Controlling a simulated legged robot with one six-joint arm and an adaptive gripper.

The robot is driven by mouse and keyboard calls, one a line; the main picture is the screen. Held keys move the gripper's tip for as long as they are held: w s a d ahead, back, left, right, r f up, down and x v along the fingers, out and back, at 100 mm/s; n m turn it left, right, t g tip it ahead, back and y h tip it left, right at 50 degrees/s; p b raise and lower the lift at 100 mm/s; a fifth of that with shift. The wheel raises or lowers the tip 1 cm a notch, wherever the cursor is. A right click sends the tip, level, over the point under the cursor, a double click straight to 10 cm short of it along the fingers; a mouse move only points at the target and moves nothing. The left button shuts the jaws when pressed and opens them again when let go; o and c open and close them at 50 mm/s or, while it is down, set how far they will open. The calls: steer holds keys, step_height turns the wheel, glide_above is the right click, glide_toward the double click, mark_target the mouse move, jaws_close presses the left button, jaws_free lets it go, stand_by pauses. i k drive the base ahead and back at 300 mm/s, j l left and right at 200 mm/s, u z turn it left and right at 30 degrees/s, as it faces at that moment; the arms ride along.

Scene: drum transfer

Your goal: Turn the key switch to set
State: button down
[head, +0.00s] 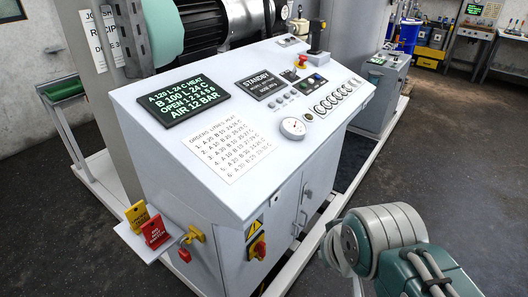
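The grey sloped control console (160,118) stands in the middle of the head view. A small dark raised control (290,76) sits on its upper panel, left of the row of buttons. It may be the key switch, but it is too small to tell its setting or whether a key is in it. The display (263,84) beside it reads STANDBY. My gripper's fingers cannot be made out in this view. Part of my arm (385,238) shows at the lower right, apart from the console.
A joystick (318,38) stands up at the console's back, near a red button (302,62). A round gauge (293,128) sits near the front right edge. Yellow and red tags (153,233) and a rotary isolator (258,248) stick out in front. Open floor lies right.

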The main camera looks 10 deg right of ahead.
mark_target(292, 75)
steer(key=l+u, duration=0.15)
steer(key=l, duration=1.15)
steer(key=i+l, duration=0.15)
steer(key=l, duration=0.2)
steer(key=i+l+u, duration=0.1)
steer(key=l, duration=0.25)
steer(key=i+l, duration=0.15)
steer(key=l, duration=0.2)
steer(key=i+l+u, duration=0.15)
steer(key=l, duration=0.25)
steer(key=i+l, duration=0.1)
steer(key=l, duration=0.25)
